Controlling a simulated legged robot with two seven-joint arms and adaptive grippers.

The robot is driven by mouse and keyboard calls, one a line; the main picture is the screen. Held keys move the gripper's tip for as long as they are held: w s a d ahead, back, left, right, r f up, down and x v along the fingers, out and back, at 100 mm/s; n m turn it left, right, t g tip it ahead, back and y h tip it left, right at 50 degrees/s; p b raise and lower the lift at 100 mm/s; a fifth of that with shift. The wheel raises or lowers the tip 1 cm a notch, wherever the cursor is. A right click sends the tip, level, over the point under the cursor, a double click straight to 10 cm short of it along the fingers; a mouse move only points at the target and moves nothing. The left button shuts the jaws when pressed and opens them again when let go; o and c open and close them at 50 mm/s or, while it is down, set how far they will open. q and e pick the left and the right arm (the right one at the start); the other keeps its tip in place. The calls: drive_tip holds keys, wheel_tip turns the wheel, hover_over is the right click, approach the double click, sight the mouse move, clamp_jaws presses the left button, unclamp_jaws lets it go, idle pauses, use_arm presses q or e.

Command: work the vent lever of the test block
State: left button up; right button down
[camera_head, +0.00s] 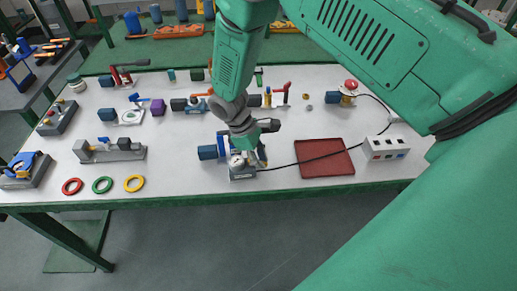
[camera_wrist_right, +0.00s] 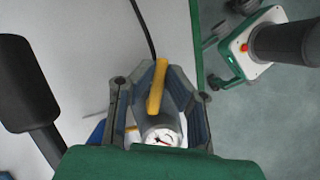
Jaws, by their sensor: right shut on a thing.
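The test block (camera_head: 243,174) is a small grey block near the table's front edge, with a blue part (camera_head: 208,152) beside it on the left. In the head view my right gripper (camera_head: 244,152) comes down over it and hides much of it. In the right wrist view the yellow vent lever (camera_wrist_right: 157,90) stands between the two fingers of my right gripper (camera_wrist_right: 160,76), which is shut on it. A round white gauge (camera_wrist_right: 162,137) with a red needle shows just below the lever. My left gripper is not in view.
A red tray (camera_head: 326,158) and a white socket box (camera_head: 386,147) stand to the right on the white table (camera_head: 200,182). A black cable (camera_head: 290,163) runs from the block to the right. Red, green and yellow rings (camera_head: 103,185) lie at the front left.

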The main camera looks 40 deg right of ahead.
drive_tip(key=n, duration=0.1)
drive_tip(key=n+t, duration=0.1)
drive_tip(key=n, duration=0.1)
drive_tip(key=w+n+h+p, duration=0.1)
drive_tip(key=shift+d+n, duration=0.3)
drive_tip(key=shift+d, duration=0.1)
drive_tip(key=shift+t, duration=0.3)
drive_tip(key=c, duration=1.9)
unclamp_jaws()
drive_tip(key=shift+w+a+r, duration=0.15)
drive_tip(key=shift+w+r, duration=0.05)
drive_tip(key=shift+r, duration=0.2)
drive_tip(key=v, duration=1.1)
drive_tip(key=shift+a, duration=0.15)
drive_tip(key=shift+f, duration=0.1)
